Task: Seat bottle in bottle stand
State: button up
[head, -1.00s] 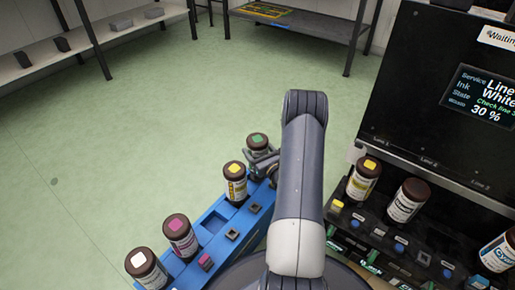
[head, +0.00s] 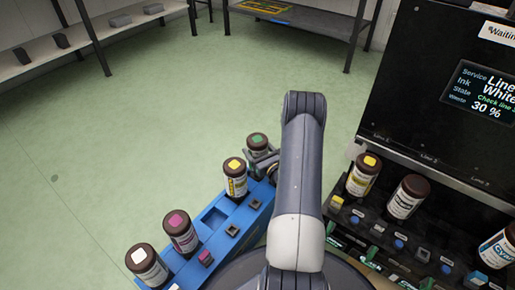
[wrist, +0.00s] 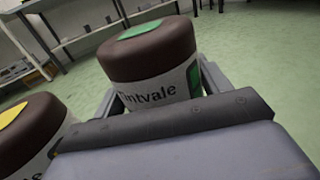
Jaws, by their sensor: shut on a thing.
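A brown-capped bottle with a green square on its cap (head: 257,141) is at the far end of the blue rack (head: 213,219). In the wrist view the green-marked bottle (wrist: 150,60) stands between the fingers, its white label reading "...ntvale". My gripper (head: 265,163) is shut on this bottle, which looks upright. Its base is hidden, so I cannot tell whether it rests in the rack or is held above it. Bottles with yellow (head: 235,178), magenta (head: 181,234) and white (head: 146,266) cap marks stand in the rack.
A black machine (head: 440,100) with a screen reading "30 %" stands at the right. Bottles stand on its lower ledge, including a yellow-marked one (head: 363,176) and a plain brown-capped one (head: 409,198). Shelves (head: 90,30) are at the back. The green floor (head: 120,130) is open at left.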

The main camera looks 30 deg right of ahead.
jog(key=shift+f, duration=0.7)
dwell(0.3)
jog(key=o, duration=1.4)
jog(key=shift+s, duration=0.15)
jog(key=s+p, duration=0.3)
jog(key=s, duration=0.7)
jog(key=shift+s+a, duration=0.3)
